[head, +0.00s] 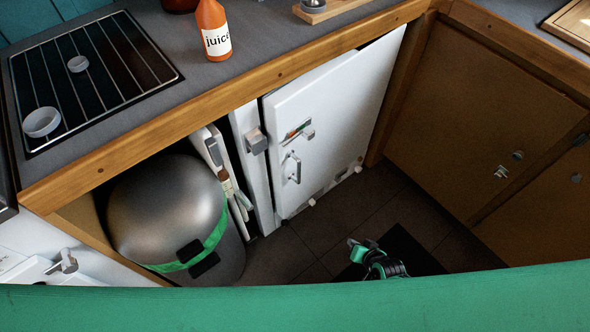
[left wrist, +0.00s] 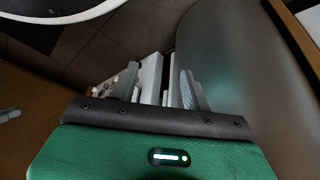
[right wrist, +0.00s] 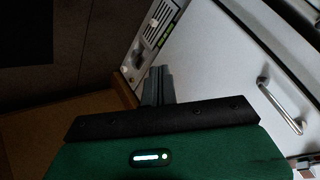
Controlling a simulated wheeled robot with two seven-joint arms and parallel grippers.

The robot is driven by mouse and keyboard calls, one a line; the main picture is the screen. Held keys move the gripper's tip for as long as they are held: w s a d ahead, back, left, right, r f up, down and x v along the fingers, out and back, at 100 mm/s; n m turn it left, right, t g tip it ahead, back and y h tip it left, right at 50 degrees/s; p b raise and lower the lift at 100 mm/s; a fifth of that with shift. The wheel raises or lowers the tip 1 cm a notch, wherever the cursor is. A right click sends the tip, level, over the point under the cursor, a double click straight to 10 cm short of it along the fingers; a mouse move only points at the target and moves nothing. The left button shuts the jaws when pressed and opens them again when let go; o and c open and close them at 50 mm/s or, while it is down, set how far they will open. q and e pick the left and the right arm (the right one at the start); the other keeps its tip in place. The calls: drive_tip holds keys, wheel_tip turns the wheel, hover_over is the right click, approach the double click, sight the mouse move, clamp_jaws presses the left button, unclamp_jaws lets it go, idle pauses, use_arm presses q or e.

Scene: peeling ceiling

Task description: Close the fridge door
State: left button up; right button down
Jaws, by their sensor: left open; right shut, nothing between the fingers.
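The white fridge door (head: 335,115) is under the counter in the head view, with a metal handle (head: 293,168) near its left edge. A narrow dark line runs between that edge and the white panel beside it; I cannot tell whether the door is fully shut. My right gripper (head: 360,249) is low in front of the door, apart from it. In the right wrist view its fingers (right wrist: 157,85) are together and empty, with the door (right wrist: 225,65) and handle to the right. My left gripper (left wrist: 160,88) is open in the left wrist view, and not visible in the head view.
A round metal bin (head: 165,215) with a green band stands left of the fridge. White panels (head: 255,165) stand between them. Brown cabinets (head: 480,100) close off the right. A juice bottle (head: 213,30) and a hob (head: 90,75) are on the counter. Dark floor lies before the fridge.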

drive_tip(key=w+a+r+m+t+y+b, duration=0.2)
drive_tip(key=w+a+r+b, duration=0.1)
drive_tip(key=w+r, duration=0.3)
drive_tip(key=m+t+y+b, duration=0.3)
drive_tip(key=m+y+b, duration=0.2)
drive_tip(key=y+b, duration=0.15)
approach(279, 155)
drive_tip(key=x, duration=0.5)
drive_tip(key=shift+w+a+f, duration=0.1)
drive_tip(key=shift+w+a, duration=0.1)
drive_tip(key=shift+w, duration=0.1)
use_arm(q)
drive_tip(key=w+d+r+t, duration=0.1)
drive_tip(key=w+r, duration=0.1)
drive_tip(key=r, duration=0.9)
drive_tip(key=w+d+r+t+h, duration=0.1)
drive_tip(key=d+r+t, duration=0.1)
drive_tip(key=r, duration=0.9)
drive_tip(key=shift+w+d+h, duration=0.25)
drive_tip(key=shift+w+h, duration=0.05)
drive_tip(key=shift+w, duration=0.1)
use_arm(e)
drive_tip(key=shift+w+a, duration=0.4)
drive_tip(key=shift+w, duration=0.05)
